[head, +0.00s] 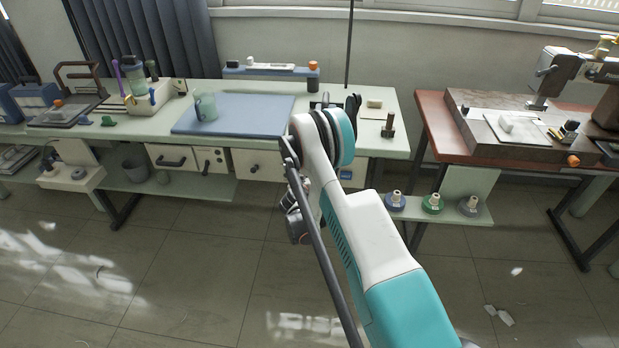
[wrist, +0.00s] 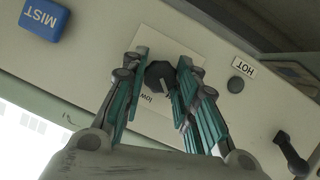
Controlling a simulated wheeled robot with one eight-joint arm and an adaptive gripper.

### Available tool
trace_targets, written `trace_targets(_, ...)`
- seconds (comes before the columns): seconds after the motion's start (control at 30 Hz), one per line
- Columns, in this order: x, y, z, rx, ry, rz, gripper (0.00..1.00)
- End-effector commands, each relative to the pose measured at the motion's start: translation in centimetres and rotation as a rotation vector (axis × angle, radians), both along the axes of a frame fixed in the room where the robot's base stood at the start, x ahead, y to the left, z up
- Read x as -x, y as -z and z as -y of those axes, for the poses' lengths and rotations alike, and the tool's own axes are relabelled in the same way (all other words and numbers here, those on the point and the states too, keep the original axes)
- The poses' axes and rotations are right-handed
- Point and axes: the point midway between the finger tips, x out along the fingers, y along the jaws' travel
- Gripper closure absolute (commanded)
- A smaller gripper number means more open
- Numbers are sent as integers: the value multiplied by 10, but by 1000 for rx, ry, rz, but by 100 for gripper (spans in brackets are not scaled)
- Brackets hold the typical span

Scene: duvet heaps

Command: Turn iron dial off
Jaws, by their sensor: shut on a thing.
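The dark iron dial (wrist: 159,76) sits on a pale square plate (wrist: 172,46) in the middle of the wrist view, with the word "low" printed beside it. My gripper (wrist: 164,70) has one teal-and-grey finger on each side of the dial and is shut on it. The fingers cover part of the dial and its markings, so its exact setting is hard to read. In the head view my white-and-teal arm reaches to the front of the pale bench (head: 245,136); my fingertips and the dial are hidden behind the arm.
Beside the dial are a blue "MIST" button (wrist: 44,19), a round dark button (wrist: 236,84) near a "HOT" label (wrist: 244,67), and a black handle (wrist: 291,154). A brown table (head: 437,120) stands right of the bench. Several spools (head: 432,204) sit on a low shelf.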

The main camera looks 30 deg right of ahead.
Motion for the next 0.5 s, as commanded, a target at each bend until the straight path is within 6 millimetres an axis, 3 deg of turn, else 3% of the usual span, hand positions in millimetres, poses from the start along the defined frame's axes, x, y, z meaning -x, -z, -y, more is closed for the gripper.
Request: trace_targets(0.5,-1,1,-2,167,0,-113,96)
